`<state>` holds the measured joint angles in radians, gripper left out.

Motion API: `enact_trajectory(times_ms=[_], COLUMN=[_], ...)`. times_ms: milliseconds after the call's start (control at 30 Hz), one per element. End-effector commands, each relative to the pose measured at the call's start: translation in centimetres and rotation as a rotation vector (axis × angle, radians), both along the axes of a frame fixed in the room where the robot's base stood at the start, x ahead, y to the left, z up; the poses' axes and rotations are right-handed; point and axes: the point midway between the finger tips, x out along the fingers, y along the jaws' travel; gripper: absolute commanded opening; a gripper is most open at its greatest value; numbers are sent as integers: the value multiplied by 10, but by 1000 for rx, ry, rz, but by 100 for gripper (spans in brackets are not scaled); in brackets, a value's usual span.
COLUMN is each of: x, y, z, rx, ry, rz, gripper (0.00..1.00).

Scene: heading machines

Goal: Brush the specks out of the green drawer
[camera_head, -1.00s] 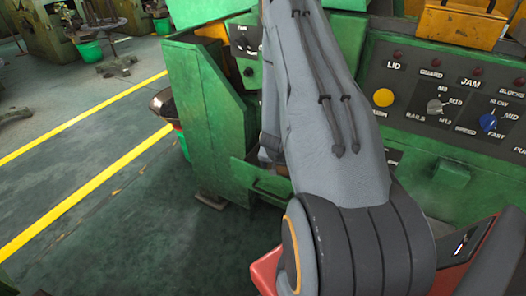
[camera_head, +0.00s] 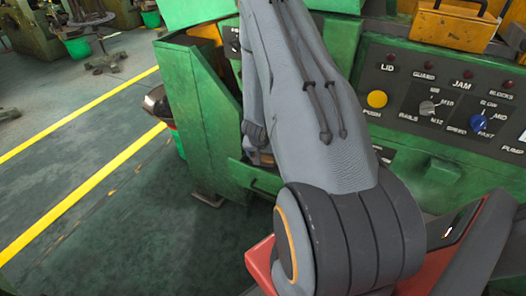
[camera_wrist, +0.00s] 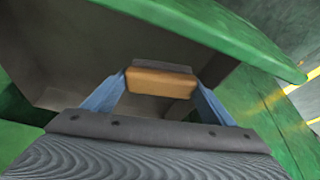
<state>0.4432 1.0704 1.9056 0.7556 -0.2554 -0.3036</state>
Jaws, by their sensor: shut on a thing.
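My gripper (camera_wrist: 160,84) has its two blue fingers shut on a wooden brush (camera_wrist: 160,86), a tan block with a dark strip along its far edge. In the wrist view the brush is over the dark grey inside of a green-rimmed compartment (camera_wrist: 215,22), which looks like the drawer. I cannot tell whether the brush touches its floor. I can make out no specks.
A control panel (camera_head: 440,105) with knobs and lamps is right of my arm. A yellow case (camera_head: 452,25) sits above it. A dark bowl-like container (camera_head: 157,102) hangs at the machine's left side. The floor (camera_head: 80,215) at left, with yellow lines, is clear nearby.

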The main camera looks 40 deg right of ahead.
Motion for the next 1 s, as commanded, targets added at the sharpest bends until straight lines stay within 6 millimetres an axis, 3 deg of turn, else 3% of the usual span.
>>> enact_trajectory(times_ms=[367,1000], x=[1,3], y=[3,4], z=[34,37], rx=[1,1], ry=[-1,-1], rz=[6,10], gripper=[57,57])
